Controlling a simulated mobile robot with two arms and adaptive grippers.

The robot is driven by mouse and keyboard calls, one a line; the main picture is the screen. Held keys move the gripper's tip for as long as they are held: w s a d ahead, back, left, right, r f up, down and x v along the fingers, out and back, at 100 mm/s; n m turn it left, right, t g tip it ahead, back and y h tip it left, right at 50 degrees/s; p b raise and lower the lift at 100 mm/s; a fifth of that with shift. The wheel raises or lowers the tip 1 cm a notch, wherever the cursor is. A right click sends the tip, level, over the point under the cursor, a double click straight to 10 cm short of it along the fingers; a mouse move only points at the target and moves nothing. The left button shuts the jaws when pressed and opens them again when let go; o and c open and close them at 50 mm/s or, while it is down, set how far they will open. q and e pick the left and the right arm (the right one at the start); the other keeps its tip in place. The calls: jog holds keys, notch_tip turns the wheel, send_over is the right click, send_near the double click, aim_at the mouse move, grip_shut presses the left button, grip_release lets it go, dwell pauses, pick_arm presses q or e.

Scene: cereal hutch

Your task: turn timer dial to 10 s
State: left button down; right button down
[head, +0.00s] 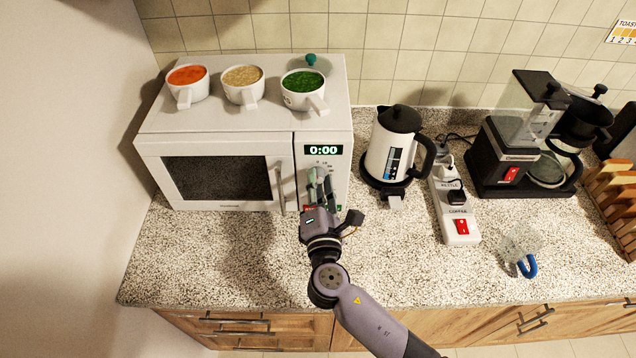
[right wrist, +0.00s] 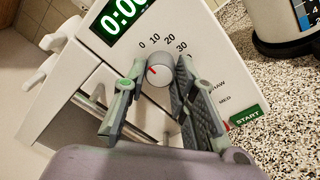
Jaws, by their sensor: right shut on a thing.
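The white microwave (head: 215,145) stands at the left of the counter. Its green display (head: 323,150) reads 0:00. The grey timer dial (right wrist: 160,72) shows in the right wrist view, under a scale marked 0, 10, 20 and 30. Its small red mark lies at the left of its face, on the 0 side; the exact reading is hard to tell. My right gripper (right wrist: 155,82) is shut on the dial, one finger on each side. In the head view my right gripper (head: 318,182) hides most of the dial. My left gripper is not in view.
Three cups, with red (head: 187,80), tan (head: 243,82) and green (head: 303,88) contents, stand on the microwave. A white kettle (head: 392,145) and a power strip (head: 452,205) are to the right. A START button (right wrist: 246,117) is below the dial.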

jog(key=shift+f, duration=0.1)
jog(key=shift+m+b, duration=3)
jog(key=shift+b, duration=1.05)
jog(key=c, duration=1.3)
grip_release()
